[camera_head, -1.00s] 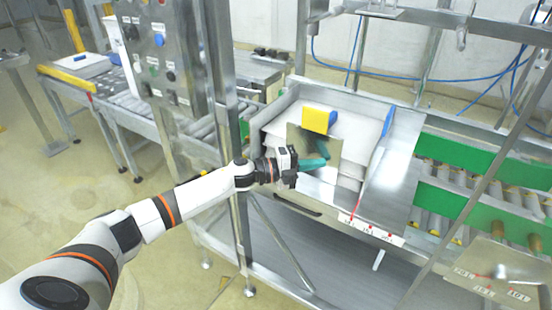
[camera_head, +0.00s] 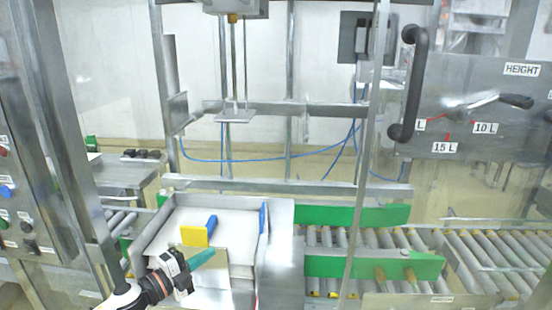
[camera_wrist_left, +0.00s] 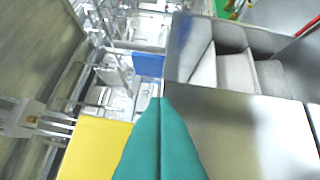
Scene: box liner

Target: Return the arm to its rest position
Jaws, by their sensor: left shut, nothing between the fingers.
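My left arm comes in from the lower left in the head view. Its gripper (camera_head: 203,257) has teal fingers, closed together with nothing between them, at the front of a metal tray (camera_head: 150,232) holding a white box. The fingers fill the lower middle of the left wrist view (camera_wrist_left: 161,125). My right gripper is not in view.
A roller conveyor (camera_head: 470,265) with green side guides (camera_head: 340,266) runs to the right. Metal frame posts (camera_head: 362,150) stand around the tray. A panel with a black handle (camera_head: 412,85) is at upper right, and a button panel (camera_head: 20,200) at left.

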